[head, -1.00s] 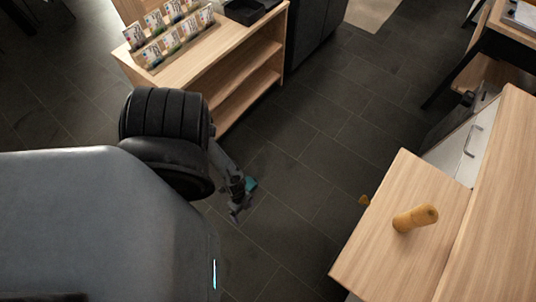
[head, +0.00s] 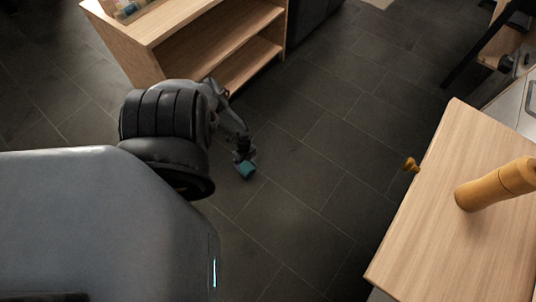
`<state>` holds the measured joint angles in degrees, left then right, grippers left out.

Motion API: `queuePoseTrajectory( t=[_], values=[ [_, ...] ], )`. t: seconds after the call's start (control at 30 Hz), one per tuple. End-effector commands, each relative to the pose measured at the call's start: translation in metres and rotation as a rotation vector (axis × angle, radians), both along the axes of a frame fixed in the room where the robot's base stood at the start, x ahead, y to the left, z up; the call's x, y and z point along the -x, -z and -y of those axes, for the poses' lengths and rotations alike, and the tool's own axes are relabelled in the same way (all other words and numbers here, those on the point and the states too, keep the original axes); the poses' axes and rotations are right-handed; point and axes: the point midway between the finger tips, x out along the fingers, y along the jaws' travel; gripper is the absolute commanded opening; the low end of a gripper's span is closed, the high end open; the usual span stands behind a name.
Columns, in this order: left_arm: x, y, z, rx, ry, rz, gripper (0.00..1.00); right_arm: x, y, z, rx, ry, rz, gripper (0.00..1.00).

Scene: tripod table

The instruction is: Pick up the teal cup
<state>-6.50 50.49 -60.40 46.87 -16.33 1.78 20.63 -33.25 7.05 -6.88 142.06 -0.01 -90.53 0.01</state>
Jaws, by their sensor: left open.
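A small teal object (head: 247,170) shows at the end of my left arm, over the dark floor. It is the only teal thing in view and may be the teal cup, but it is too small to tell. My left gripper (head: 243,162) is just above it in the picture and touches or overlaps it. The gripper is open; whether the teal object sits between its fingers cannot be told. My right gripper is out of view.
A wooden shelf unit (head: 215,45) stands at the upper left. A wooden counter (head: 440,225) at the right bears a tall wooden mill (head: 495,185). A small brown knob (head: 411,165) juts from the counter's left side. Dark tiled floor (head: 310,190) lies open between them.

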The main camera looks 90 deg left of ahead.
Motion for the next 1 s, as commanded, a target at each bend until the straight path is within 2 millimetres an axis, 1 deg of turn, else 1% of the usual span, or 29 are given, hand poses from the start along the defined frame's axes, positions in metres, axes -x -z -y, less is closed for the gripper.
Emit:
queuePoseTrajectory(
  t=[0.03,0.17,0.4,0.73,0.87,1.0],
  values=[
    [-0.001,0.007,0.001,0.001,0.000,0.001,1.00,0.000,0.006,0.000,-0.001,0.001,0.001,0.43],
    [-0.001,0.021,0.001,0.002,-0.001,0.001,1.00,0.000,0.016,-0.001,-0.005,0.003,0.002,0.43],
    [-0.001,0.050,0.000,0.000,0.000,0.001,1.00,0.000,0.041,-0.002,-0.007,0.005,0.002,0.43],
    [0.001,0.063,0.000,0.002,0.000,0.001,1.00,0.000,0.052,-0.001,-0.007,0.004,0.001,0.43],
    [0.003,0.075,-0.002,0.001,0.000,0.001,1.00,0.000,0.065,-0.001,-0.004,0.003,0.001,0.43],
    [0.007,0.091,-0.004,0.000,0.001,0.000,1.00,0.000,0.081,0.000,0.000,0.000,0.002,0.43]
  ],
)
